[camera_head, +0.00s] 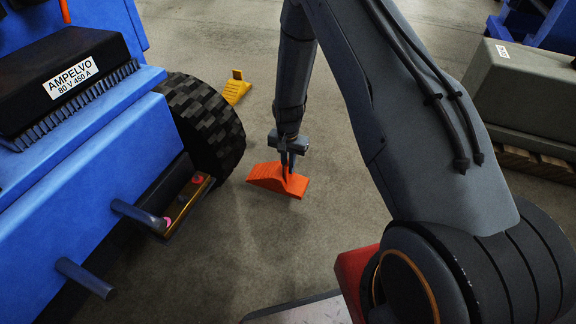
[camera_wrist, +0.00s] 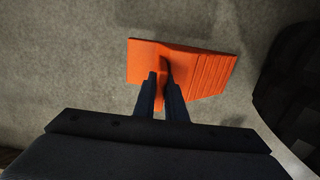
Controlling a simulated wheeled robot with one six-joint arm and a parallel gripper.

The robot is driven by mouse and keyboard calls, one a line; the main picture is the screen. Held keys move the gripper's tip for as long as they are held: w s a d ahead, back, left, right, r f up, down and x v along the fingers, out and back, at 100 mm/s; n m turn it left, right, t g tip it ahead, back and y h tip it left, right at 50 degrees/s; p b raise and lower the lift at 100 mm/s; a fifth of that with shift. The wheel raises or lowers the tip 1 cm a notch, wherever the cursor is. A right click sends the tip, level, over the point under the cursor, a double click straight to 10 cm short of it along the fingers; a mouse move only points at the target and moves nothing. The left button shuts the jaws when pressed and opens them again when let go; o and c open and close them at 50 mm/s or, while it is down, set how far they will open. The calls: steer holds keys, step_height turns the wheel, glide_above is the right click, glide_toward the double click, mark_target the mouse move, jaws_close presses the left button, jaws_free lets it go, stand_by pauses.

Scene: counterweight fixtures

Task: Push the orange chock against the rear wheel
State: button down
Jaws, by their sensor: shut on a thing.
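The orange chock (camera_head: 268,177) lies on the concrete floor to the right of the black rear wheel (camera_head: 209,124), with a small strip of floor between them in the head view. My gripper (camera_head: 288,166) is above the chock and shut on its upright grip part. In the wrist view the chock (camera_wrist: 203,72) is in front of my gripper (camera_wrist: 160,88), its ribbed ramp towards the right. The dark wheel (camera_wrist: 285,75) stands at the right edge there, apart from the chock.
A yellow chock (camera_head: 236,90) lies behind the wheel. The blue vehicle (camera_head: 80,220) fills the left, with two rods (camera_head: 85,277) sticking out low. A grey block (camera_head: 525,95) on a wooden pallet (camera_head: 520,158) stands at right. Floor in the middle is clear.

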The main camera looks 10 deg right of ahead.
mark_target(288, 177)
steer(key=shift+f+b, duration=2.15)
steer(key=shift+f, duration=1.1)
steer(key=c, duration=1.7)
jaws_free()
